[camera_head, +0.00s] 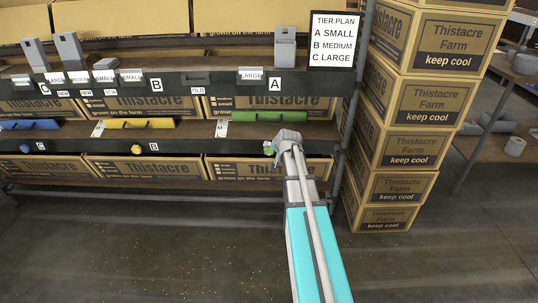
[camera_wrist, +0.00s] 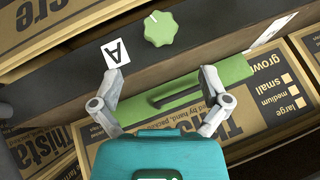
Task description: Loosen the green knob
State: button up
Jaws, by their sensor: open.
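The green knob (camera_wrist: 161,29) sits on the dark shelf edge in the wrist view, with a small white mark near its upper left. In the head view a bit of the green knob (camera_head: 268,149) shows at the left of my gripper (camera_head: 279,146), which covers part of that area. In the wrist view my gripper (camera_wrist: 162,76) is open, its two fingers spread wide with nothing between the tips. The knob lies beyond the fingertips, roughly in line with the gap between them, and is not touched.
A green bar (camera_wrist: 235,70) with a dark handle lies beside the fingers. A white A label (camera_wrist: 115,53) is left of the knob. A yellow knob (camera_head: 136,149) and a blue knob (camera_head: 25,148) are farther left. Stacked boxes (camera_head: 398,150) stand right of my arm.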

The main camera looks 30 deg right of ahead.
aim_at(270, 150)
jog(key=shift+b+x, duration=2.9)
jog(key=shift+x, duration=1.95)
jog(key=shift+c, duration=0.3)
jog(key=shift+r, duration=0.1)
jog(key=c, duration=1.1)
